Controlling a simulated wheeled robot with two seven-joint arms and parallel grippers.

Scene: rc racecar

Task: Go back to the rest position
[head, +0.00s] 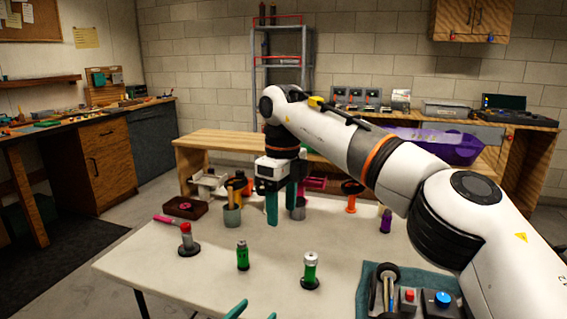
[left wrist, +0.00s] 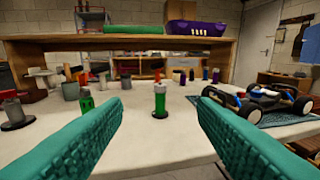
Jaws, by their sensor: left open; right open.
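My right gripper (head: 281,202) hangs from the long white arm that comes in from the right. Its two teal fingers point down over the far part of the white table (head: 215,268), apart from each other and with nothing visible between them. My left gripper (head: 254,312) shows only its teal fingertips at the bottom edge of the head view. In the left wrist view its fingers (left wrist: 161,115) are wide apart and empty. A green bottle with a white cap (head: 310,270) stands upright beyond them and also shows in the left wrist view (left wrist: 160,103).
A red-capped bottle (head: 187,238) and another green bottle (head: 242,256) stand on the table. Grey cups (head: 232,216) are near the right gripper. A blue mat (head: 445,280) with tools lies at the right. An RC car (left wrist: 262,103) shows in the left wrist view.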

